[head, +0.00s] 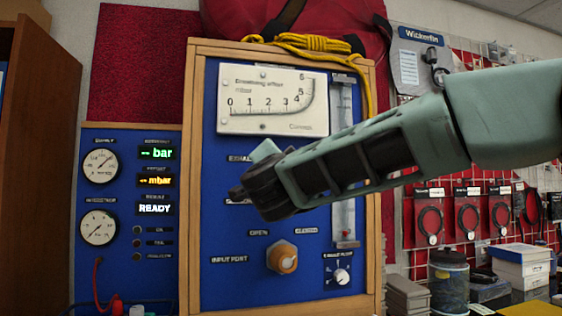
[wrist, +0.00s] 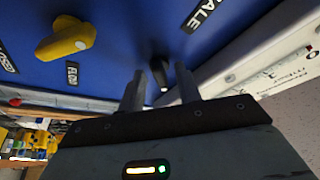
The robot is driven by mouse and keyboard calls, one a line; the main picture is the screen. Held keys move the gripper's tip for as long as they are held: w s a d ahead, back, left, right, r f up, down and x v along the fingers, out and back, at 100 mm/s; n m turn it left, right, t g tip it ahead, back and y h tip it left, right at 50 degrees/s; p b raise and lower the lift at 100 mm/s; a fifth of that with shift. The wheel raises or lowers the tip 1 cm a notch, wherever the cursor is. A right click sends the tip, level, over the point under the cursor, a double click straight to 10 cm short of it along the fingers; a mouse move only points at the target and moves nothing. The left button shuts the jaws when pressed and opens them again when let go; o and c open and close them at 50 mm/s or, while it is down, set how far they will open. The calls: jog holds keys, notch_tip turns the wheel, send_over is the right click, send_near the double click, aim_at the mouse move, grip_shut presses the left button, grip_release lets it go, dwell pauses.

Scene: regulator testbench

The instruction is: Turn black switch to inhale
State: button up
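The black switch (wrist: 158,70) shows in the wrist view on the blue panel (wrist: 115,25), as a small dark lever with a pale tip. My gripper (wrist: 161,82) is open, with one finger on each side of the switch in the picture. I cannot tell whether either finger touches it. A label ending in "ALE" (wrist: 204,12) is above right of the switch. In the head view my gripper (head: 258,182) is in front of the panel's middle, below the gauge, and hides the switch and part of the labels.
A yellow knob (wrist: 66,40) is left of the switch in the wrist view. The white pressure gauge (head: 272,100) is above my gripper. An orange knob (head: 282,257) and a small white knob (head: 342,276) are lower on the panel. A wooden frame (head: 371,240) edges it.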

jog(key=shift+s, duration=0.1)
jog(key=b+v, duration=0.3)
jog(key=v, duration=1.4)
jog(key=shift+b, duration=0.4)
jog(key=shift+s+a+f, duration=0.1)
